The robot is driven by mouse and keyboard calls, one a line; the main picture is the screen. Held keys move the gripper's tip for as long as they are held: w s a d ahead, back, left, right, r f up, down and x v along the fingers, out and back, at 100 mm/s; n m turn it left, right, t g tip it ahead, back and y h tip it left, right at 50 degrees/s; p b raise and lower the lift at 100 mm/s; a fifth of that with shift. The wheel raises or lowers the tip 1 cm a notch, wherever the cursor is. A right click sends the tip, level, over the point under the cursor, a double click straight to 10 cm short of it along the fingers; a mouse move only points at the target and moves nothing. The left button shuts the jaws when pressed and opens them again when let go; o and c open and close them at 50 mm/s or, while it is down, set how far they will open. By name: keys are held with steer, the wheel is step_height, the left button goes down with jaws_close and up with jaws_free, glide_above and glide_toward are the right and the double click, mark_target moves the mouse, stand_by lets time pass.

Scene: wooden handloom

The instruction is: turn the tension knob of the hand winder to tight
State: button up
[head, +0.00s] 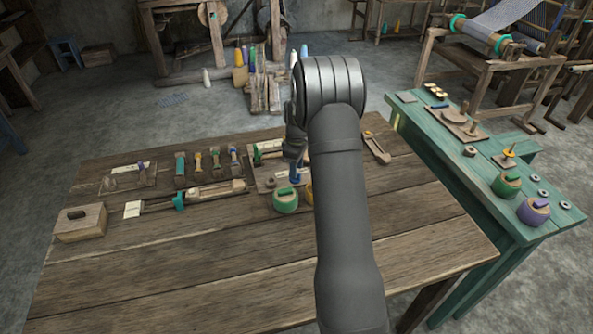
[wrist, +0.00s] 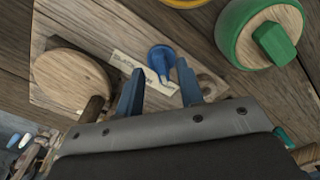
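The tension knob (wrist: 162,58) is a small blue knob with a pale pointer line, on a wooden board (wrist: 70,22) in the wrist view. A pale label strip (wrist: 128,70) with dark lettering lies beside it, only partly readable. A round wooden disc (wrist: 72,79) sits on the same board to the left. My gripper (wrist: 160,68) is open, with its two blue-grey fingers apart and the knob showing between and just beyond their tips. I see no finger touching it. In the head view my gripper (head: 294,150) is over the board, partly hidden by my arm.
A green pot-like object with a wooden top (wrist: 262,35) stands close to the right of the board. Part of a yellow one shows at the top edge. A wooden block (head: 80,222) lies at the table's left. The table's front (head: 200,275) is clear.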

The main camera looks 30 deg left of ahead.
step_height(320, 180, up, 15)
steer(key=shift+r, duration=0.2)
stand_by(0.3)
step_height(320, 180, down, 18)
steer(key=shift+r, duration=0.2)
stand_by(0.4)
steer(key=shift+r, duration=0.1)
